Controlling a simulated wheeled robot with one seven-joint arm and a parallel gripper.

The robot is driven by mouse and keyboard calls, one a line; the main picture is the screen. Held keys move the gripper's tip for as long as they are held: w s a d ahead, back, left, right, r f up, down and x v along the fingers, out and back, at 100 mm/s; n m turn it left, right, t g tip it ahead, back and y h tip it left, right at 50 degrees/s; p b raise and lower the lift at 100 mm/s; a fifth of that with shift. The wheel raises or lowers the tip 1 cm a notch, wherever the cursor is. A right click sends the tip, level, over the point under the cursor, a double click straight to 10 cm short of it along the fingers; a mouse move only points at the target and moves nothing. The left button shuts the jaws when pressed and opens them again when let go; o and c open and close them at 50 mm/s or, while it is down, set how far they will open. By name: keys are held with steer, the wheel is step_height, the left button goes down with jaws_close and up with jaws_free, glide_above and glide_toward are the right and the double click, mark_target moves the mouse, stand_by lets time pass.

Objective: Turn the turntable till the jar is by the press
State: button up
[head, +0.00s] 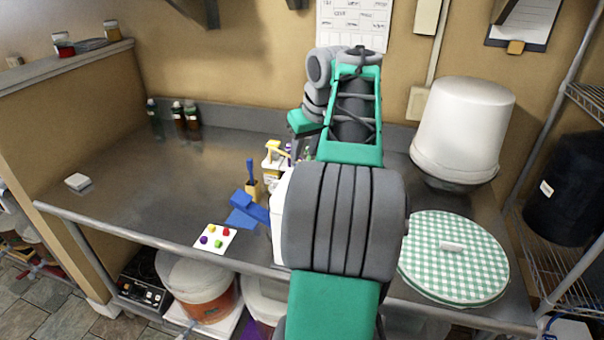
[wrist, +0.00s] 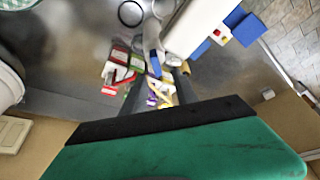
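My gripper (wrist: 158,75) shows in the wrist view as two dark fingers spread apart, with small coloured items visible between and beyond them. In the head view my own arm covers the middle of the counter and hides the gripper. I cannot pick out the turntable, the jar or the press for certain; they may be behind my arm. A cluster of red, green and white packages (wrist: 120,72) lies by the left finger in the wrist view. Yellow and purple items (wrist: 160,95) show between the fingers. I cannot tell whether the fingers touch anything.
A green-checked round cover (head: 440,270) and a white upturned bucket (head: 462,125) stand right on the steel counter (head: 130,190). The counter's left is mostly clear.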

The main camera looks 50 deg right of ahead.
steer(key=x, duration=0.5)
steer(key=b+x, duration=0.1)
steer(key=x, duration=0.1)
steer(key=shift+d+f, duration=0.25)
steer(key=shift+d, duration=0.2)
steer(key=shift+c, duration=0.3)
jaws_close()
stand_by(0.6)
